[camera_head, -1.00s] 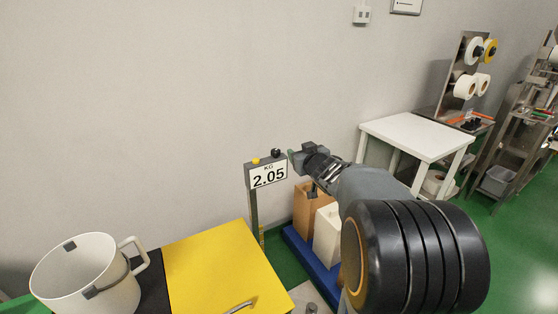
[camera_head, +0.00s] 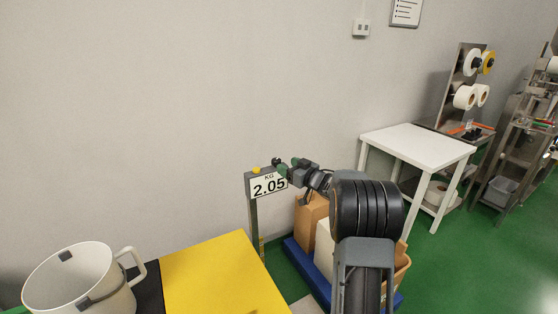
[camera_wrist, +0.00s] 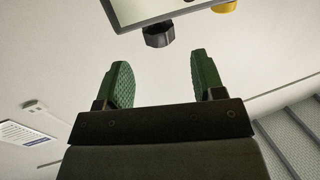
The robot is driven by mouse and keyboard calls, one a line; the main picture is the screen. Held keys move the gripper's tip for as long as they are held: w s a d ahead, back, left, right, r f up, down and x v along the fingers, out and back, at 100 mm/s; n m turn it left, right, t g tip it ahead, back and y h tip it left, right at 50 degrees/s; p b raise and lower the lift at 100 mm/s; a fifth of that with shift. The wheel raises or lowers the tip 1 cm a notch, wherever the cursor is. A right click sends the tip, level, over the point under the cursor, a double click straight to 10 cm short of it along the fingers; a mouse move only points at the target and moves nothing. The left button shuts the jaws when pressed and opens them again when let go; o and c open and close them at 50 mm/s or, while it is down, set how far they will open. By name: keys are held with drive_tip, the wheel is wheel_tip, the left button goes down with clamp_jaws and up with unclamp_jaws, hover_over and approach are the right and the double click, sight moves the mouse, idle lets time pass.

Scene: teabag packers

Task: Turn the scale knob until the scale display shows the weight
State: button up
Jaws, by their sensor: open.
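The scale display (camera_head: 268,187) is a white panel in a grey frame on a post, reading "KG 2.05". The knob is black and sits on the frame's edge in the wrist view (camera_wrist: 158,34). In the head view it is mostly hidden by my fingers. A yellow button (camera_head: 257,170) is beside it, also in the wrist view (camera_wrist: 225,6). My gripper (camera_head: 283,167) has green fingers, at the display's upper right corner. In the wrist view my gripper (camera_wrist: 160,75) is open and empty. The knob lies just beyond the fingertips, between their lines, apparently untouched.
A yellow table top (camera_head: 225,275) with a large white pot (camera_head: 75,280) is at the lower left. Boxes on a blue pallet (camera_head: 300,258) stand below my arm. A white table (camera_head: 420,147) stands at the right.

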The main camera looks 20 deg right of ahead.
sight(279, 160)
drive_tip(key=shift+p+x, duration=0.4)
drive_tip(key=shift+x, duration=2.25)
drive_tip(key=shift+c, duration=0.3)
drive_tip(key=c, duration=0.9)
drive_tip(key=shift+r+y+p, duration=0.1)
drive_tip(key=shift+y+p, duration=0.2)
drive_tip(key=shift+p, duration=0.15)
